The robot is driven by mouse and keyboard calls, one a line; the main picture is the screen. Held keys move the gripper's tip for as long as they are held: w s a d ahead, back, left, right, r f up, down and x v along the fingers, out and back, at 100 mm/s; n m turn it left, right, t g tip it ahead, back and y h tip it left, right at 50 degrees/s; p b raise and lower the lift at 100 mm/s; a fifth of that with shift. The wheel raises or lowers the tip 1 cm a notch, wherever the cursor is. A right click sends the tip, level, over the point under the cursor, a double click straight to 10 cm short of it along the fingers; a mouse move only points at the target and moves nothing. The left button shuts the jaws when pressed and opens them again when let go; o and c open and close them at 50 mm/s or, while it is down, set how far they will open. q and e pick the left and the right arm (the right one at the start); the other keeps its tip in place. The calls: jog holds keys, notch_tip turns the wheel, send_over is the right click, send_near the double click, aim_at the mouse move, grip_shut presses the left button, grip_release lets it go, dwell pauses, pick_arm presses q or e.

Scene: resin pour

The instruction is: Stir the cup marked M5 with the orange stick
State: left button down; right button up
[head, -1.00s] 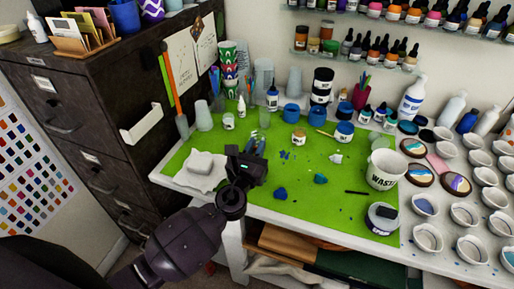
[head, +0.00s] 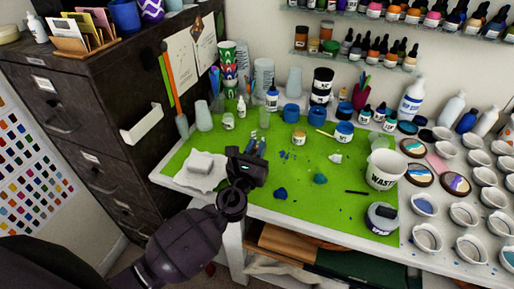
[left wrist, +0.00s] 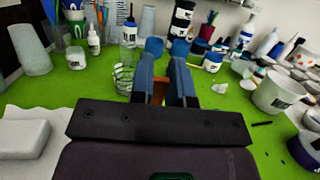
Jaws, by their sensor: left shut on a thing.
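My left gripper (head: 256,148) is over the green mat, its fingers pointing toward the back of the table. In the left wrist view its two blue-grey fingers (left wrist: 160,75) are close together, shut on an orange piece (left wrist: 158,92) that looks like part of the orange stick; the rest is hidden. A clear cup (left wrist: 123,78) stands beyond and left of the fingers. A clear cup also shows in the head view (head: 264,118). I cannot read an M5 mark on any cup. My right gripper is not in view.
The green mat (head: 235,185) has blue and teal blobs on it. A white block on paper (head: 199,163) lies left of the gripper. Jars, bottles and upright cups line the back. A white waste tub (head: 385,170) and several small cups stand right. A dark cabinet (head: 100,100) borders the left.

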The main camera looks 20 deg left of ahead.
pick_arm(q)
notch_tip(320, 180, up, 6)
jog(key=s+p, duration=0.1)
jog(key=p, duration=0.1)
dwell(0.8)
jog(key=shift+s, duration=0.1)
notch_tip(320, 180, up, 5)
jog(key=shift+f, duration=0.1)
dwell(0.7)
dwell(0.5)
